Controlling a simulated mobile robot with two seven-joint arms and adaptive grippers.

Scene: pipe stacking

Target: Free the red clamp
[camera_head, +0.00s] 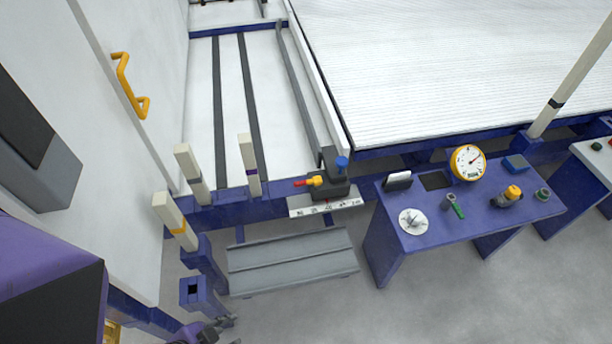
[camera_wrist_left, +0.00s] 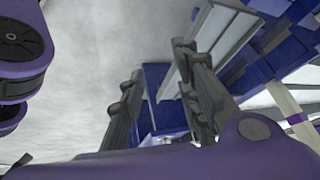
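A blue knob (camera_head: 341,163) tops the block. My left gripper (camera_head: 222,326) is at the bottom edge of the head view, low and left of the block, apart from it. In the left wrist view its two grey fingers (camera_wrist_left: 160,60) stand apart with nothing between them. My right gripper is not in view.
A marked silver scale plate (camera_head: 322,204) sits below the block. A grey step (camera_head: 290,262) lies in front. A blue table (camera_head: 430,235) with a gauge (camera_head: 468,162) and small parts stands right. Several white posts (camera_head: 190,170) rise left of the block.

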